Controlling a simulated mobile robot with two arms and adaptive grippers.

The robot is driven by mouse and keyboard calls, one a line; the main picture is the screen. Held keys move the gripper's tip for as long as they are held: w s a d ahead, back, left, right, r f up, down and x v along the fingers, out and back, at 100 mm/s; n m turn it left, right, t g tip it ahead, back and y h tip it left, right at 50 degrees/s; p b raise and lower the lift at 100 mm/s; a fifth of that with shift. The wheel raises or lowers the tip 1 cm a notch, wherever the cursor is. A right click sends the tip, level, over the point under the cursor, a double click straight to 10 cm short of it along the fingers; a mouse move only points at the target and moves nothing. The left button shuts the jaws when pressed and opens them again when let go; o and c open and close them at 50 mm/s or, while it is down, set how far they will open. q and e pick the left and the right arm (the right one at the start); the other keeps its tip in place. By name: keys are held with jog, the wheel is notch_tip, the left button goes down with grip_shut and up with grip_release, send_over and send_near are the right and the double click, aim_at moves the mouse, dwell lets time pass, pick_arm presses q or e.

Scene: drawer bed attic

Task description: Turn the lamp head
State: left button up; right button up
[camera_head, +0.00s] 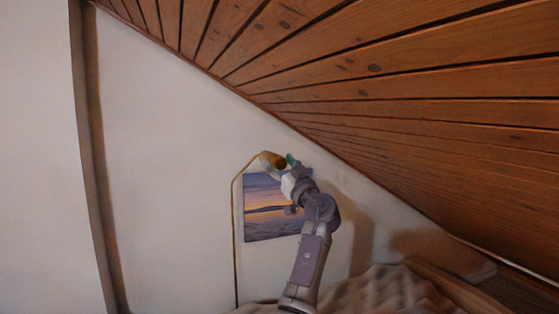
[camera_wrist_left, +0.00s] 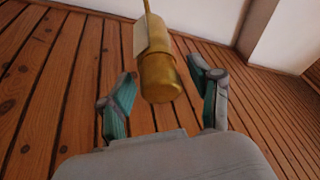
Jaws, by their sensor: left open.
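The lamp has a thin brass pole (camera_head: 234,230) that rises along the wall and bends over to a small brass cylindrical head (camera_head: 279,162). In the left wrist view the gold lamp head (camera_wrist_left: 160,78) hangs from its thin stem, between the two teal-padded fingers. My left gripper (camera_head: 285,169) is open at the lamp head, with one finger on each side of it. In the wrist view, gaps show between the head and both fingers. My right gripper is not in view.
A sunset picture (camera_head: 262,222) hangs on the white wall just behind my left arm. The sloped wooden ceiling (camera_head: 400,90) comes down close to the right of the lamp. A bed with a rumpled cover (camera_head: 375,292) lies below.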

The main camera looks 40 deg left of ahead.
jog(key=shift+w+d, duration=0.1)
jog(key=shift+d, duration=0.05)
pick_arm(q)
jog(key=shift+c, duration=0.9)
jog(key=c, duration=0.9)
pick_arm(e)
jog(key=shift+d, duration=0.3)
